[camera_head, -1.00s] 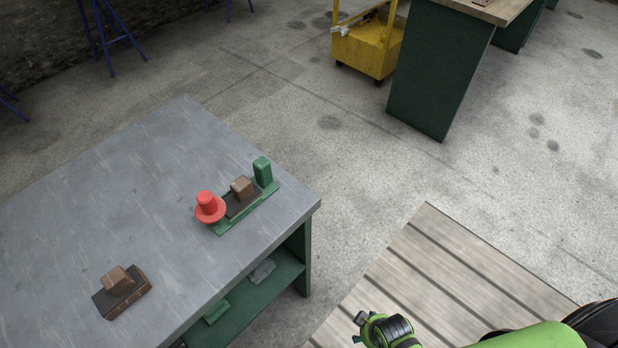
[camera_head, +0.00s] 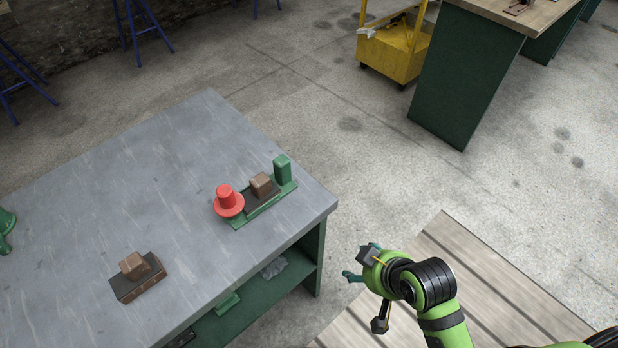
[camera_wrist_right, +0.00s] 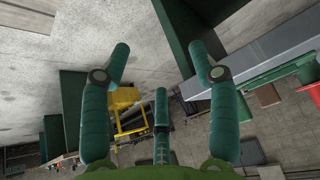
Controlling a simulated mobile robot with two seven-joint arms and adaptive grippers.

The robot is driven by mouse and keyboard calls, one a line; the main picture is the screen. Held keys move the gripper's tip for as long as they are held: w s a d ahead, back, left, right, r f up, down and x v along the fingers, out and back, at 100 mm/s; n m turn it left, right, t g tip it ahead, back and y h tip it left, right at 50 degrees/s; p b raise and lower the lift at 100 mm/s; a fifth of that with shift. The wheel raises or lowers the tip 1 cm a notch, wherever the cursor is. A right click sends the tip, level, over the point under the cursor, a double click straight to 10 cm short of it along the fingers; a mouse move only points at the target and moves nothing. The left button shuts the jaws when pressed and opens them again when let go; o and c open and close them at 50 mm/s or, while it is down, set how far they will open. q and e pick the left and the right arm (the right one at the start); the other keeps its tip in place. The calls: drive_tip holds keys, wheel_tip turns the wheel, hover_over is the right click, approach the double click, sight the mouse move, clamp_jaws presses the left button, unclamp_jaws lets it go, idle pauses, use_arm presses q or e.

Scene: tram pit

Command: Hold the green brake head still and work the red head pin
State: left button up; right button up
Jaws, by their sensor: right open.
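The green brake head (camera_head: 283,170) stands on the grey bench top near its right corner, with a brown block on a dark pad. The red head pin (camera_head: 228,203), a cylinder with a wide flange, stands upright at its left end. My right gripper (camera_head: 358,262) is off the bench's right edge, apart from the brake head. In the right wrist view its teal fingers (camera_wrist_right: 160,55) are spread and empty. A red flanged part, likely the pin (camera_wrist_right: 314,92), shows at that view's right edge. My left gripper is not in view.
A loose brown block on a dark base (camera_head: 138,277) lies at the front of the bench (camera_head: 140,180). A green object (camera_head: 6,228) is cut off at the left edge.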

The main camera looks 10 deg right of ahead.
drive_tip(key=w+a+r+n+t+y, duration=0.25)
drive_tip(key=w+a, duration=0.25)
drive_tip(key=w, duration=0.3)
drive_tip(key=t+y, duration=0.3)
approach(289, 169)
drive_tip(key=shift+w+a+f+n+g, duration=0.15)
drive_tip(key=shift+w+a+f+n, duration=0.15)
drive_tip(key=shift+w, duration=0.25)
drive_tip(key=shift+w+a+f+n+g, duration=0.1)
drive_tip(key=shift+w+a+f+n, duration=0.1)
drive_tip(key=shift+w+a, duration=0.3)
drive_tip(key=shift+p+x, duration=0.55)
drive_tip(key=shift+x, duration=2.85)
drive_tip(key=shift+w, duration=0.1)
drive_tip(key=shift+d, duration=0.1)
drive_tip(key=c, duration=1.2)
